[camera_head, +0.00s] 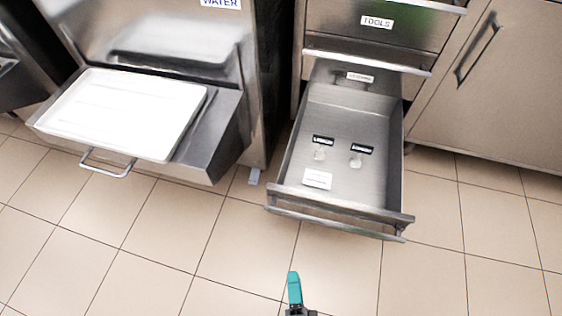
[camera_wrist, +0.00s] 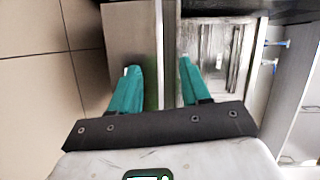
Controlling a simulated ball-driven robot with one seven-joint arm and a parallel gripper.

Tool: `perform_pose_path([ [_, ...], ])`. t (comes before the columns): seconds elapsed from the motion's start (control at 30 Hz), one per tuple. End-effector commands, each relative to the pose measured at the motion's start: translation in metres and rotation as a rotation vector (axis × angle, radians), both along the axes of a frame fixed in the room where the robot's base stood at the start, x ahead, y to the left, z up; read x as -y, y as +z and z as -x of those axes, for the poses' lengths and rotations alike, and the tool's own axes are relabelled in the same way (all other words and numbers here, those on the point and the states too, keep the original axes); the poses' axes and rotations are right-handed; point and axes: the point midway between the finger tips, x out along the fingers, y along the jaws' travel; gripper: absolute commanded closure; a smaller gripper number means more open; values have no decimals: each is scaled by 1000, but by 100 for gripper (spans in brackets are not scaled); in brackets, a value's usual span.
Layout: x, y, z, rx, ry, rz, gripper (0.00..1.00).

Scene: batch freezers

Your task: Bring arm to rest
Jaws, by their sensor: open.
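My gripper (camera_wrist: 158,82) shows in the wrist view with its two teal fingers spread apart and nothing between them. In the head view one teal fingertip of my gripper (camera_head: 294,288) shows at the bottom middle, in front of the open drawer, over the tiled floor. The rest of my arm is mostly out of the head view.
An open steel drawer (camera_head: 289,160) at the centre right holds small labelled items and a white card (camera_head: 317,179). A drawer labelled TOOLS (camera_head: 340,30) is above it. A white tray (camera_head: 120,112) sits on a steel ledge at left. The floor (camera_head: 150,250) in front is clear.

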Motion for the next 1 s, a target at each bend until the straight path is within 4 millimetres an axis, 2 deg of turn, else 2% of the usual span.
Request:
perform_pose_path([
  [0.2, -14, 17, -45, -57, 243, 176, 53],
  [0.37, -12, 25, -65, -127, 421, 352, 53],
  [0.47, -2, 28, -71, -185, 521, 471, 53],
  [0.67, 37, 31, -71, -342, 693, 711, 53],
  [0.77, 65, 34, -64, -445, 766, 824, 53],
  [1.0, 146, 52, -26, -745, 903, 1029, 53],
])
